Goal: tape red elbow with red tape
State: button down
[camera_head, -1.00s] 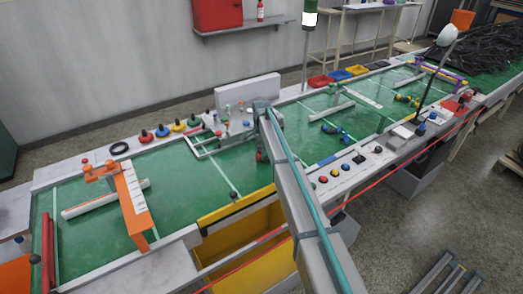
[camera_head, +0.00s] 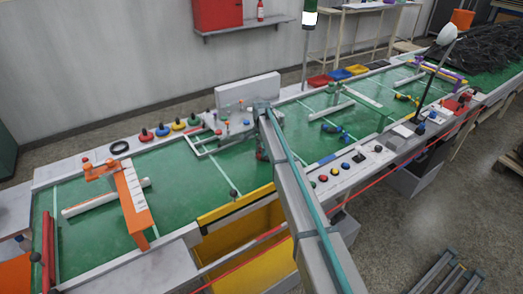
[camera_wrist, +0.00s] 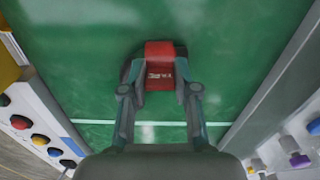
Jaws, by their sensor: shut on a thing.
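My gripper (camera_wrist: 160,80) is in the wrist view, with its two fingers shut on a red block-shaped piece (camera_wrist: 159,52) that has small pale marking. Dark rounded parts show on both sides of it. I cannot tell for sure whether this is the red tape. Green table surface lies beyond it; I cannot tell whether the piece touches it. In the head view my arm crosses the middle of the bench and mostly hides the gripper end. I cannot pick out a red elbow with certainty in either view.
The long green bench (camera_head: 110,190) has an orange frame (camera_head: 131,205) at the left. Coloured round pieces (camera_head: 178,124) stand along the back edge. A white board (camera_head: 248,90) stands behind my arm. Coloured buttons (camera_head: 335,171) line the front edge. A yellow bin (camera_head: 240,240) sits below.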

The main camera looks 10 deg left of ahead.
jog(key=c, duration=0.9)
grip_release()
jog(key=shift+s+f, duration=0.1)
jog(key=shift+f, duration=0.35)
jog(key=shift+c, duration=0.2)
jog(key=shift+o, duration=0.8)
jog(key=shift+f, duration=0.1)
jog(key=shift+r, duration=0.2)
